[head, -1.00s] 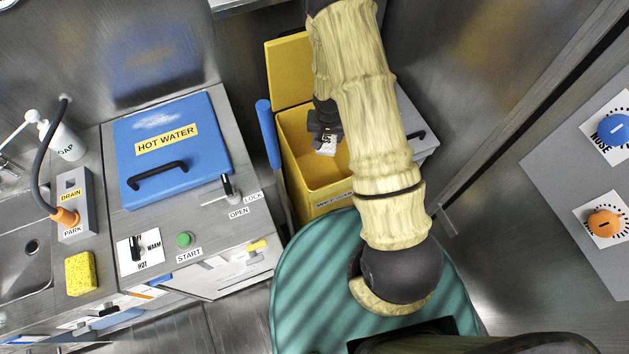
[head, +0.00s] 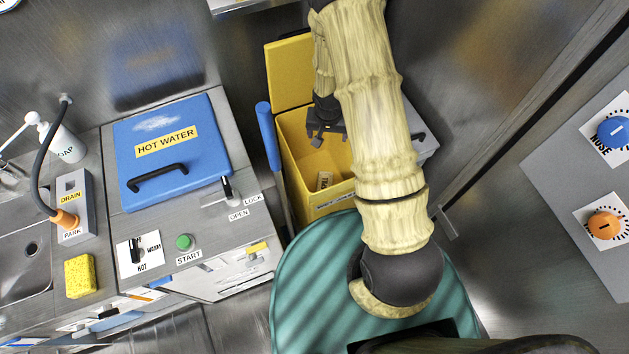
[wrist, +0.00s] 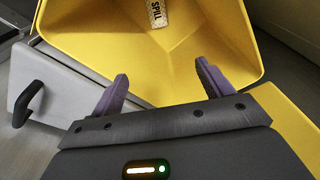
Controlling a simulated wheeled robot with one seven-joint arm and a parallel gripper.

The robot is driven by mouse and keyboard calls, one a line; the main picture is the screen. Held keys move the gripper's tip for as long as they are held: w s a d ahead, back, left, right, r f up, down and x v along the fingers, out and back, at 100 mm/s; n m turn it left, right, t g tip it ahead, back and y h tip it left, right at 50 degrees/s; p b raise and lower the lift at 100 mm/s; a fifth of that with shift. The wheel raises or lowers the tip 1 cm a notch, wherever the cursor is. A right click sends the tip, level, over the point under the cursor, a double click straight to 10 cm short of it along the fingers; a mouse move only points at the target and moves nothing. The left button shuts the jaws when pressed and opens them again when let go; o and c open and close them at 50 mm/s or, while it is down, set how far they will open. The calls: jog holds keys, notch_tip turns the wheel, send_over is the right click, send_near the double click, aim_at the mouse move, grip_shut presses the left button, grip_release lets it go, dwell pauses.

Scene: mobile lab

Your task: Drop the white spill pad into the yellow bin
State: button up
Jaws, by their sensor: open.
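The white spill pad (head: 324,180) lies inside the yellow bin (head: 297,150), low against its front inner side in the head view. It also shows in the wrist view (wrist: 157,13) as a small pale piece with dark lettering, partly cut off by the frame's top edge. My gripper (head: 322,138) is over the bin's opening, partly hidden by my arm in the head view. In the wrist view my gripper (wrist: 160,85) has its two purple fingers spread wide apart with nothing between them. The pad is apart from the fingers.
The bin's yellow lid (head: 287,72) stands raised at the back. A blue handle (head: 267,135) stands at the bin's left. A grey box with a dark handle (wrist: 28,103) is beside the bin. The blue hot water lid (head: 170,145) is on the counter at left.

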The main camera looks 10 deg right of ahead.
notch_tip(320, 180, up, 15)
jog(key=s, duration=0.2)
jog(key=shift+a, duration=0.35)
jog(key=shift+s+p, duration=0.1)
jog(key=shift+p, duration=0.2)
dwell(0.4)
jog(key=s+d+r+n+p, duration=0.1)
jog(key=s+r+n+p, duration=0.2)
jog(key=s+r, duration=0.9)
jog(key=shift+s+r+n+t+y+p, duration=0.3)
jog(key=shift+r+n+t+p, duration=0.1)
jog(key=shift+r+p, duration=0.45)
